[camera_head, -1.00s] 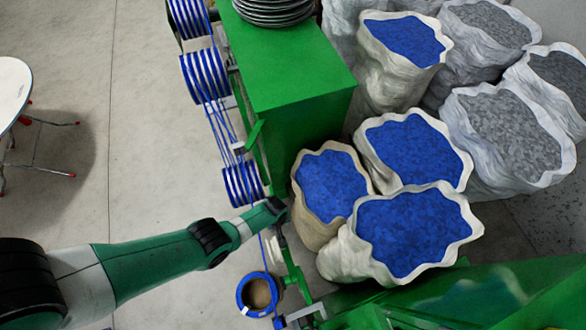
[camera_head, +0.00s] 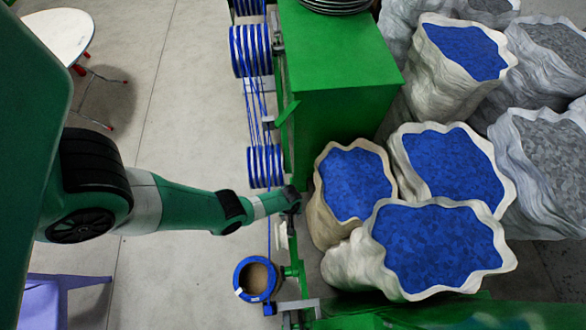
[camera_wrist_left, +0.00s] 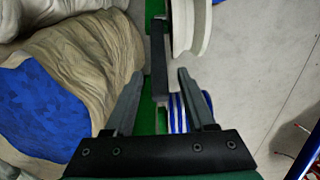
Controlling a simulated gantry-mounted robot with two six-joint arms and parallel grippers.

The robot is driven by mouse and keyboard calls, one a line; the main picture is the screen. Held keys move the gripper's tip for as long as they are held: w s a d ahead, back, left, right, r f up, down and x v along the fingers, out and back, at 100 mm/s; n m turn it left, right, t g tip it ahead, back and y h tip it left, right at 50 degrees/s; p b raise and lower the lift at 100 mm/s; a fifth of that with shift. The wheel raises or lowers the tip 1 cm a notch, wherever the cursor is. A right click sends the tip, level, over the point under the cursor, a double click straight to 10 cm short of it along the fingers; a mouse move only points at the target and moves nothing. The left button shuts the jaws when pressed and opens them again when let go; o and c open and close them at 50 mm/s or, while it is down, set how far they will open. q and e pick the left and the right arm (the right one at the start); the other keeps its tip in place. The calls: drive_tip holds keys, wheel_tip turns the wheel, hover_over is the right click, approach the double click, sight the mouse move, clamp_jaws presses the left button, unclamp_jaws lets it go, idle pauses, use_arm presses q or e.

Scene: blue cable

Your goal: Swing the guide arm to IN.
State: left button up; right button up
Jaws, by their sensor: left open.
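My left gripper (camera_head: 291,198) is at the edge of the green machine (camera_head: 335,60), just below the lower blue-and-white pulley (camera_head: 265,165). In the left wrist view the gripper (camera_wrist_left: 160,76) is open. A dark grey bar (camera_wrist_left: 159,62), which looks like the guide arm, runs between its fingertips; I cannot tell whether they touch it. A pale flanged wheel (camera_wrist_left: 188,28) is beside the bar. In the head view my gripper hides much of this spot. No IN mark is legible. My right gripper is not in view.
A blue cable coil (camera_head: 255,278) is below the gripper. Bags of blue granules (camera_head: 325,205) stand close on the right. A round white table (camera_head: 60,35) and a lilac stool (camera_head: 70,290) are at left. The floor between is clear.

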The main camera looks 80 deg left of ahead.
use_arm(q)
wheel_tip(320, 180, down, 3)
drive_tip(key=shift+f+b, duration=0.15)
drive_tip(key=shift+b, duration=0.85)
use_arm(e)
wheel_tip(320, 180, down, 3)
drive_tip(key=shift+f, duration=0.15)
use_arm(q)
clamp_jaws()
